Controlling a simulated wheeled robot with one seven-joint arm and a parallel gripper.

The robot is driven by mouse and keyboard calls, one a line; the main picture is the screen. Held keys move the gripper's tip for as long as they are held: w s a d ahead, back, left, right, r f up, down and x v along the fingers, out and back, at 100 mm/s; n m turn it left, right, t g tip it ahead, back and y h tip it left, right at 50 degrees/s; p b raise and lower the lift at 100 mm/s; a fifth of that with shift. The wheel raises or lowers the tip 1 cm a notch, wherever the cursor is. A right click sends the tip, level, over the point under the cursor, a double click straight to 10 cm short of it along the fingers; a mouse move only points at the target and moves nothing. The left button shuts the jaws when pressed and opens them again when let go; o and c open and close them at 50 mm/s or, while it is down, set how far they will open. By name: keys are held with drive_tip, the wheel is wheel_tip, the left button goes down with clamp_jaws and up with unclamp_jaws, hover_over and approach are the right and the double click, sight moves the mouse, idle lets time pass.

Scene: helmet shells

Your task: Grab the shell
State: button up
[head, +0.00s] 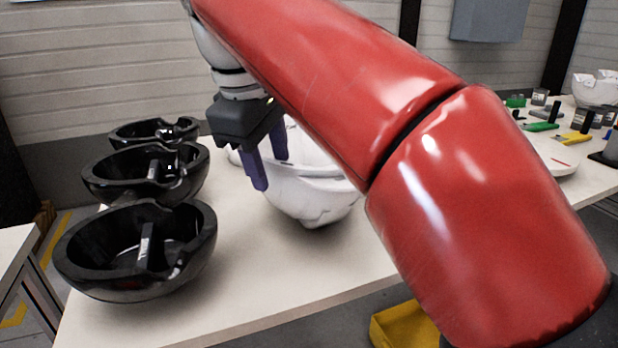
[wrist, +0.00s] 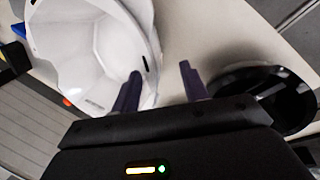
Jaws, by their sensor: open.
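A white helmet shell (head: 315,195) lies open side up on the table, partly hidden behind my red arm. In the wrist view the white shell (wrist: 85,50) is at the upper left, its rim close to one finger. Three black shells stand in a row at the left of the table: front (head: 135,255), middle (head: 145,175) and back (head: 152,132). One black shell (wrist: 275,98) shows at the right of the wrist view. My gripper (head: 270,172) is open, its purple fingers pointing down near the white shell's rim. I cannot tell whether a finger touches the rim. The gripper (wrist: 160,85) holds nothing.
The white table (head: 245,285) has bare room between the black shells and the white shell. Tools and small parts, including a yellow one (head: 573,138), lie at the far right. Another white shell (head: 597,90) stands there. A yellow bin (head: 400,325) is below the table.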

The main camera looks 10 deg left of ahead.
sight(286, 202)
drive_tip(key=f, duration=0.1)
drive_tip(key=w+d+f+b, duration=0.1)
drive_tip(key=f, duration=0.2)
drive_tip(key=shift+w+d+f+b, duration=0.3)
drive_tip(key=shift+w+f+b, duration=0.05)
drive_tip(key=shift+w+f, duration=0.05)
